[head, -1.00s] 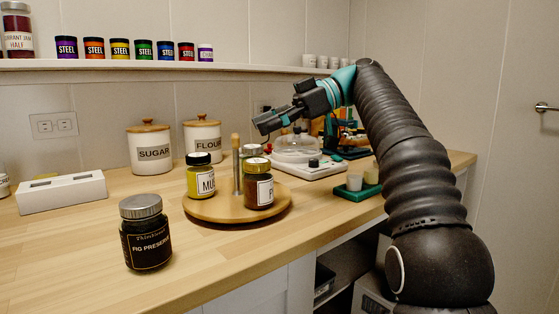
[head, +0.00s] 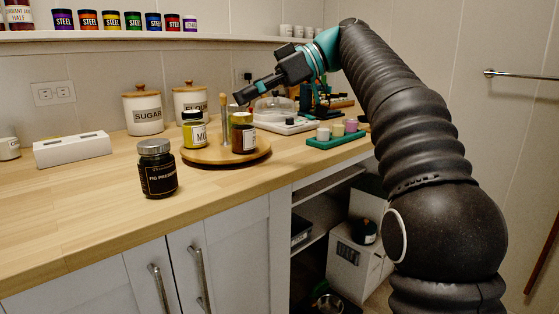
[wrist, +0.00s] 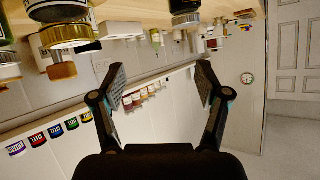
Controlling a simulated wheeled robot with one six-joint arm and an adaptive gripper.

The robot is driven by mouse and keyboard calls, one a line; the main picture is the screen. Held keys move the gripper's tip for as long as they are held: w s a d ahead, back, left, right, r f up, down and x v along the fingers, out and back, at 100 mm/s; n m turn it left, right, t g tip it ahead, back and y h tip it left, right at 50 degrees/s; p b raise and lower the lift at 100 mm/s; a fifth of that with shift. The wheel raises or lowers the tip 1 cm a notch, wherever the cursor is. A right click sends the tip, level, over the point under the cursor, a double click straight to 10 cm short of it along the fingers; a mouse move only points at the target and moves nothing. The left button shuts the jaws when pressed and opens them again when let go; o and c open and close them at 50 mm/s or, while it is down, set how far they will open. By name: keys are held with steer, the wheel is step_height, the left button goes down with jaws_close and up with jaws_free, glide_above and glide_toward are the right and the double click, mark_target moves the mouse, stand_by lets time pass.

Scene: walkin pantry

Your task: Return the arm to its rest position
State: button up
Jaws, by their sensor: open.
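My gripper (head: 243,97) is raised above the counter at the end of my arm, pointing left. It hovers near the top of the wooden turntable's post, and I cannot tell the exact gap. In the wrist view, which looks upside down, its two fingers (wrist: 162,82) are spread wide with nothing between them. The round wooden turntable (head: 225,156) holds a mustard jar (head: 194,134) and a brown jar (head: 243,138), partly overlapping other items. A dark fig preserve jar (head: 157,170) stands upright on the counter to the left.
Sugar (head: 143,112) and flour (head: 190,98) canisters stand at the back. A green tray (head: 338,141) with small cups lies right of the turntable. A shelf (head: 120,35) with several small jars runs along the wall. Cabinet doors (head: 205,256) and an open compartment are below.

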steer(key=s+d+f+m+t+h, duration=0.2)
steer(key=s+d+f+m+h, duration=0.2)
steer(key=f, duration=0.7)
steer(key=s+d+f+m+t+h, duration=0.3)
steer(key=s+d+f+m+h, duration=0.1)
steer(key=s+d+f+m, duration=0.4)
steer(key=s+d+f+m+t+h, duration=0.2)
steer(key=s+d+f+m+h, duration=0.2)
steer(key=s+d+f, duration=0.5)
steer(key=s+f+m, duration=0.1)
steer(key=s+f, duration=0.3)
steer(key=f, duration=0.3)
steer(key=shift+s+d+f+m+h, duration=0.2)
steer(key=shift+d+f+m+h, duration=0.1)
steer(key=shift+d+m, duration=0.1)
